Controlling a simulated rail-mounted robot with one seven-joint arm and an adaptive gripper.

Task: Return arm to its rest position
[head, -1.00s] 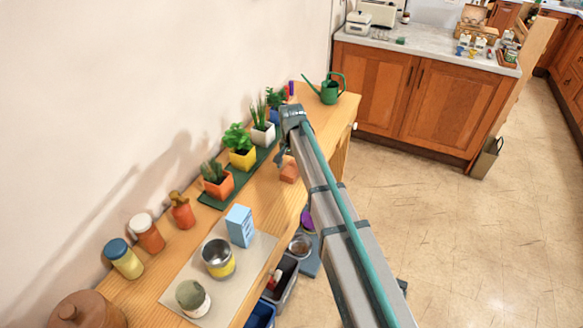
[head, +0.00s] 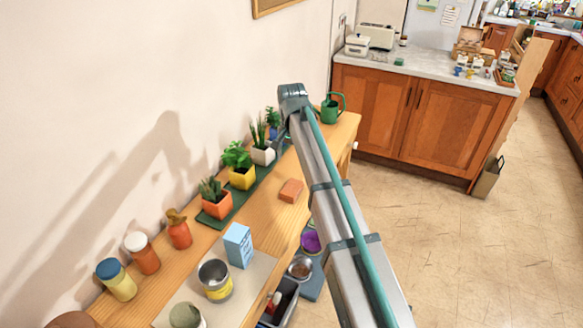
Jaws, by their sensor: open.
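My arm (head: 335,200) reaches from the bottom right of the head view up over the wooden bench. Its raised joint (head: 293,97) stands in front of the far end of the bench and the watering can. The part beyond this joint is mostly hidden behind the arm, and I cannot make out my gripper or its fingers. No carried object shows. The arm casts a long shadow on the wall at left.
The bench (head: 262,215) holds potted plants (head: 238,165), a terracotta-coloured block (head: 291,190), a blue box (head: 238,245), a tin (head: 215,280), jars (head: 142,253) and a green watering can (head: 332,108). Wooden cabinets (head: 420,110) stand behind.

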